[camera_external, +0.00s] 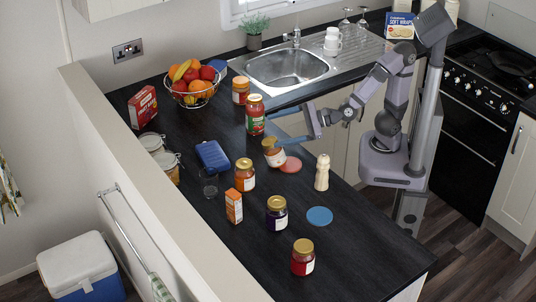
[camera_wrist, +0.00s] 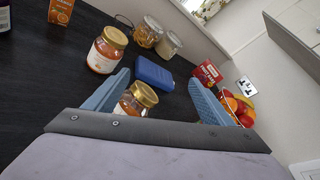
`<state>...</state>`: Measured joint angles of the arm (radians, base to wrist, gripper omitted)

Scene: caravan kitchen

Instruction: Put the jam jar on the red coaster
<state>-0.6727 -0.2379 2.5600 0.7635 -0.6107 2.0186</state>
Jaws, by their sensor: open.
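A gold-lidded jar with a pale label (camera_external: 275,157) looks tilted beside the red coaster (camera_external: 291,165), overlapping its left edge in the outside view. I cannot tell whether it rests on the coaster. My gripper (camera_external: 272,129) is open just above and behind this jar. In the wrist view the jar (camera_wrist: 138,99) shows between the spread blue fingers of my gripper (camera_wrist: 158,80), nearer the left one; its lower part is hidden by the gripper body. Contact with a finger is unclear. A red jam jar with a gold lid (camera_external: 303,258) stands upright near the front counter edge.
A dark jar (camera_external: 277,215), an orange jar (camera_external: 244,176), an orange carton (camera_external: 234,206) and a glass (camera_external: 209,184) stand nearby. A pepper mill (camera_external: 322,172) is right of the coaster. A blue coaster (camera_external: 319,216) lies bare. A green-labelled jar (camera_external: 255,115) stands behind.

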